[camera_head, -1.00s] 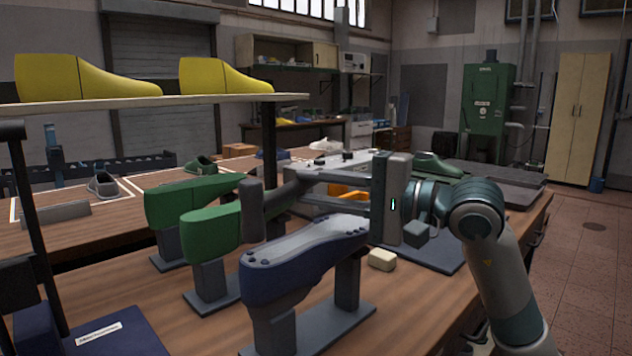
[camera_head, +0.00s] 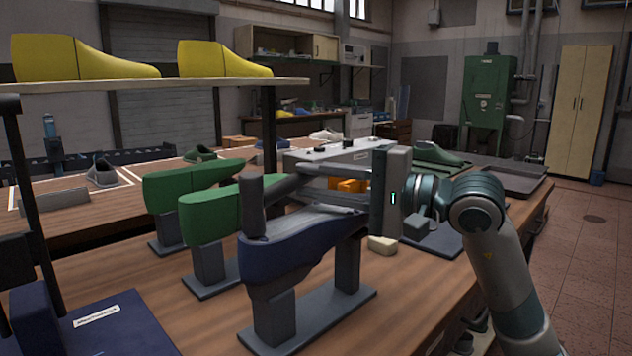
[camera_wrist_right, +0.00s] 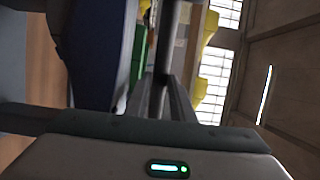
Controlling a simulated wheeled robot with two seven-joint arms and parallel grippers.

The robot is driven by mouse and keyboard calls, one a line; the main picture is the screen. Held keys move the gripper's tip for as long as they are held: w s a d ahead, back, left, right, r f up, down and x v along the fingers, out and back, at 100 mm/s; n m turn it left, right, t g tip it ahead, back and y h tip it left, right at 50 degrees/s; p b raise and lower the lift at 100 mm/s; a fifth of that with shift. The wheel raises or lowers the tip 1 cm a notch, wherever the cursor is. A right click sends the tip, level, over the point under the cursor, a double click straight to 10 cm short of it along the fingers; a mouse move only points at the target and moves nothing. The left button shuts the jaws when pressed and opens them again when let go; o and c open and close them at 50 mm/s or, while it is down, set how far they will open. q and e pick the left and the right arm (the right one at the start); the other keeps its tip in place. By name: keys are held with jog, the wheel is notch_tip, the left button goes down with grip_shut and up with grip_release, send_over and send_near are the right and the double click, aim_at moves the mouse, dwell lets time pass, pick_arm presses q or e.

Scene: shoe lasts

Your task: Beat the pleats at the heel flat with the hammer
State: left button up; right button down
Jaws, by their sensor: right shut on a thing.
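The hammer has a dark grey cylindrical head (camera_head: 253,207), upright, with its handle (camera_head: 287,185) running right to my right gripper (camera_head: 335,188). That gripper is shut on the handle, which also shows in the wrist view (camera_wrist_right: 168,45). The dark blue shoe on its last (camera_head: 300,250) stands sole up on a grey stand, its heel end at the left. The hammer head's lower end is at the heel end and appears to touch it. The pleats there are hidden by the low viewing angle and the head. The blue shoe fills the left of the wrist view (camera_wrist_right: 95,50). My left gripper is out of view.
Two green lasts (camera_head: 215,210) stand on grey stands behind the blue one. A cream block (camera_head: 382,245) lies on the bench near my right wrist. A dark blue box (camera_head: 120,325) is at the front left.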

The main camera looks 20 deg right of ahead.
jog(key=shift+r, duration=0.1)
jog(key=shift+r+p, duration=0.9)
jog(key=shift+r, duration=0.45)
notch_tip(320, 180, down, 4)
jog(key=b, duration=0.4)
jog(key=shift+r+p, duration=0.5)
jog(key=shift+r, duration=0.05)
notch_tip(320, 180, up, 6)
jog(key=p, duration=0.3)
jog(key=shift+f, duration=0.2)
jog(key=shift+w+r+p, duration=0.1)
jog(key=shift+p, duration=0.3)
